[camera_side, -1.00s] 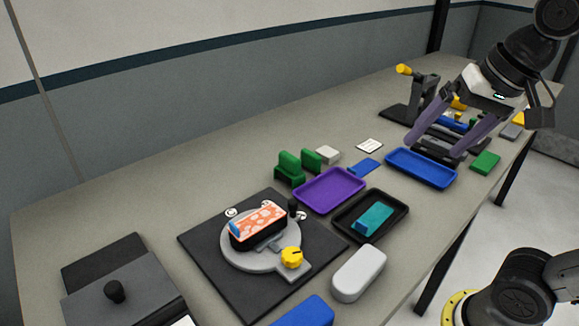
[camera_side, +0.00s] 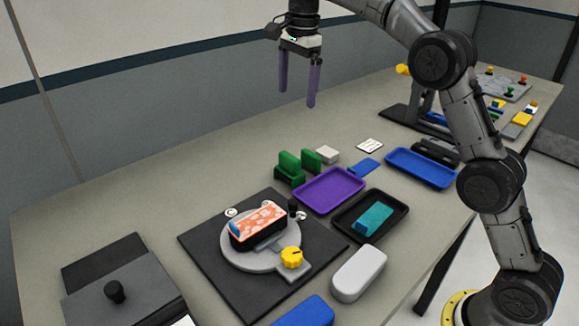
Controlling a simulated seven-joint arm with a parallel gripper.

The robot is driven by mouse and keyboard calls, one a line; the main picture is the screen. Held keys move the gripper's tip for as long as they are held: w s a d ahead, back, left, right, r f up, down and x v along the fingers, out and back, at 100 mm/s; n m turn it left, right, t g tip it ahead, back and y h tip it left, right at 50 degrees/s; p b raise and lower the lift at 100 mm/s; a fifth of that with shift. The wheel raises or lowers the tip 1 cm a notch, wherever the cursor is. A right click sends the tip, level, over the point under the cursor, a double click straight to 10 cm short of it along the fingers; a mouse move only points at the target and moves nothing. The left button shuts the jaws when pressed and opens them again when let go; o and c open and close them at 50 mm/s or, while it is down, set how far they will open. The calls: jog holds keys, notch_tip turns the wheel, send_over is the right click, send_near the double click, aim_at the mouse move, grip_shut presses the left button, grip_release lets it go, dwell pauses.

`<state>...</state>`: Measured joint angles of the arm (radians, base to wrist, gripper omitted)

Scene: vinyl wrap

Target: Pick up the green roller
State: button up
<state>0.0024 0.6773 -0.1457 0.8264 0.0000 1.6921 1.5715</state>
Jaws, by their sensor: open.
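A green two-part object (camera_side: 296,166), with two rounded upright pieces, stands on the table behind the purple tray; I cannot tell whether it is the green roller or its stand. A teal block with a blue end (camera_side: 374,219) lies in the black tray (camera_side: 399,212). My gripper (camera_side: 297,98) is open and empty, pointing down with its purple fingers apart. In the picture it appears above the green object, well clear of the table.
The purple tray (camera_side: 301,201) and blue tray (camera_side: 421,179) lie to the right of the green object. A patterned block (camera_side: 259,220) sits on a round turntable in front. A white rounded block (camera_side: 358,272) lies near the front edge. The table left of the green object is clear.

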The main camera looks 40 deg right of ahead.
jog(key=g, duration=0.1)
send_near(290, 155)
jog(key=f, duration=0.5)
jog(key=shift+s, duration=0.2)
jog(key=shift+w+a+f, duration=0.1)
jog(key=shift+w+f, duration=0.05)
jog(key=shift+f, duration=2.65)
jog(key=c, duration=1.2)
jog(key=shift+r, duration=0.1)
